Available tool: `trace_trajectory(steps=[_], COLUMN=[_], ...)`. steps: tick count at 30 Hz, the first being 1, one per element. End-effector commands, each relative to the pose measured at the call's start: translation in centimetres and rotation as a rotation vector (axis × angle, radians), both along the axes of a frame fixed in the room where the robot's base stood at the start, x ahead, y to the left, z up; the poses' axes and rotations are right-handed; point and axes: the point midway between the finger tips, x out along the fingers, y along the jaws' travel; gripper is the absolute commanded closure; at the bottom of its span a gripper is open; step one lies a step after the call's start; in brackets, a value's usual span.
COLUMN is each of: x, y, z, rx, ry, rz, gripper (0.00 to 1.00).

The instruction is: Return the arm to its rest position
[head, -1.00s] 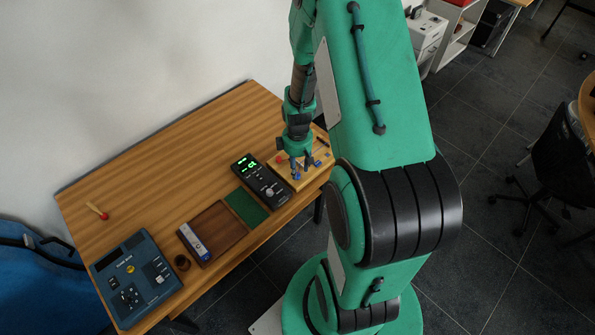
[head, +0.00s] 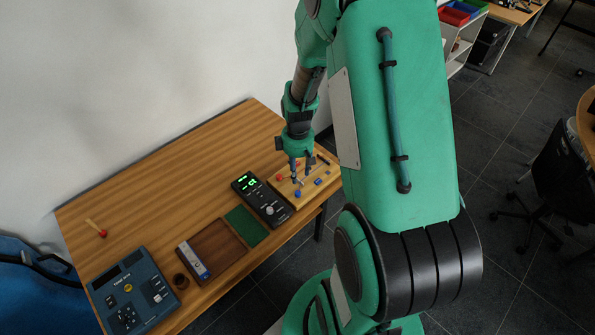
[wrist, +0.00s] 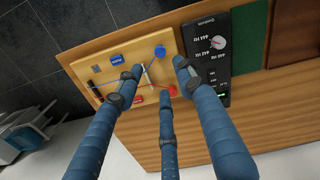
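My gripper (head: 301,176) hangs fingers down over a light wooden board (head: 333,177) at the right end of the table. In the wrist view its three blue fingers (wrist: 161,82) are spread apart, with nothing held between them. The same board (wrist: 82,67) lies below the fingertips in that view. It carries blue parts (wrist: 160,51), a red knob (wrist: 173,91) and a small pale metal piece (wrist: 146,74) seen between the fingers. The fingers hide parts of the board.
A black meter (head: 262,199) with a green display stands beside the board. A brown tray (head: 220,250) with a green section lies further left, then a blue console (head: 131,290). A red-tipped wooden stick (head: 98,228) lies at the table's left. A wall (head: 120,90) rises behind the table.

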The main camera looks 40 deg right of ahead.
Motion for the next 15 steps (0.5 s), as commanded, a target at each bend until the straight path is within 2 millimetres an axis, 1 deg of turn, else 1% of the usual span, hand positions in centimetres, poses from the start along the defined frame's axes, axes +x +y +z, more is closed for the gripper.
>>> trace_trajectory(steps=[11, 15], x=[0.0, 0.4], y=[0.0, 0.5], z=[0.1, 1.1], rx=[0.000, -0.006], ry=[-0.001, -0.011], rz=[-0.001, -0.008], gripper=[0.62, 0.62])
